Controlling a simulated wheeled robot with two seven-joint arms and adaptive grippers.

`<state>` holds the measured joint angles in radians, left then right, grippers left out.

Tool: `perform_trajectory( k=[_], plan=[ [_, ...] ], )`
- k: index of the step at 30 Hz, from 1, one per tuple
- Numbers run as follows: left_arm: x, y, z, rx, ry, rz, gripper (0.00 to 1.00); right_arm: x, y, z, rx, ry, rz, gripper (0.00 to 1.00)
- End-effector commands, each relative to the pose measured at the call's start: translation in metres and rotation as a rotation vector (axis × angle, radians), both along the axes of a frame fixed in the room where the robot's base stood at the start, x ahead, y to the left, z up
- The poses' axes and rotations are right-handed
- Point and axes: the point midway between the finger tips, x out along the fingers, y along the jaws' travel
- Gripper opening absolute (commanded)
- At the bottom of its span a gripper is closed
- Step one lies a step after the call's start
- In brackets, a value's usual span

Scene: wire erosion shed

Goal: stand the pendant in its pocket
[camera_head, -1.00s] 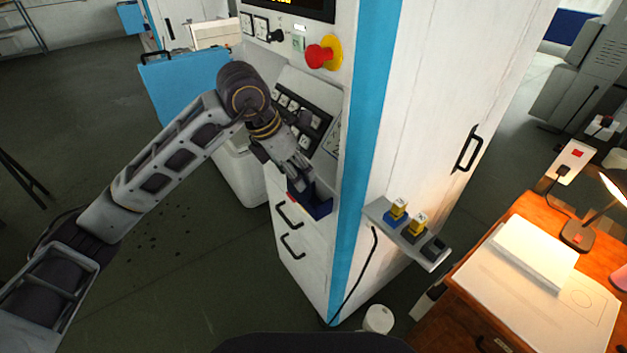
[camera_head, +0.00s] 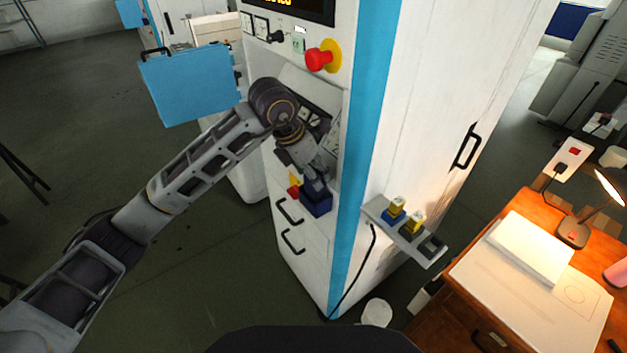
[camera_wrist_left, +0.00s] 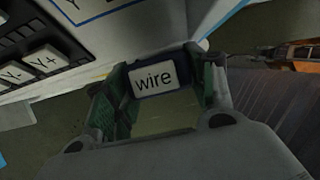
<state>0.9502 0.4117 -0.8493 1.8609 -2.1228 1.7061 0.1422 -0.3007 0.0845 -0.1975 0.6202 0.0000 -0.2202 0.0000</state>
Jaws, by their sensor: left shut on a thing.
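My left gripper (camera_head: 316,178) is in front of the machine's front, below the sloping key panel, pointing down at a dark blue box (camera_head: 319,205). The box looks like the pocket. In the left wrist view, the gripper (camera_wrist_left: 168,88) is shut on a dark blue thing with a white "wire" label (camera_wrist_left: 157,78), between its green finger pads. I take this to be the pendant. In the head view, it is mostly hidden by the fingers and blends with the box. I cannot tell whether it is inside the box or above it. My right gripper is not in view.
A red and yellow emergency stop (camera_head: 322,57) sits higher on the machine. A wooden desk (camera_head: 535,207) stands right.

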Motion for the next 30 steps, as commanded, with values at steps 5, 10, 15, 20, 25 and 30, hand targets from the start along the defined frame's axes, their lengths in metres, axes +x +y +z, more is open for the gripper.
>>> perform_trajectory(
  k=[5, 10, 15, 20, 25, 30],
  plan=[
    [0.000, 0.000, 0.000, -0.001, -0.001, 0.000, 0.19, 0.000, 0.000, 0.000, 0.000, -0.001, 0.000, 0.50],
    [0.000, 0.000, -0.003, 0.000, 0.000, 0.000, 0.19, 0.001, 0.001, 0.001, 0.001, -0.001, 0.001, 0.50],
    [-0.001, 0.000, -0.016, -0.001, 0.002, 0.000, 0.19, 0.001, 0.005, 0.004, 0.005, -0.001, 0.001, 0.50],
    [-0.001, 0.000, -0.032, 0.000, 0.002, -0.001, 0.19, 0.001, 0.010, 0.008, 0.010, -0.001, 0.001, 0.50],
    [0.001, -0.003, -0.037, -0.001, 0.000, -0.001, 0.19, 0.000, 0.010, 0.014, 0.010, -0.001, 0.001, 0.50],
    [0.002, -0.004, -0.039, -0.001, -0.001, -0.001, 0.19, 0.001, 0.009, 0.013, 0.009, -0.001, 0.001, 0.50]
  ],
)
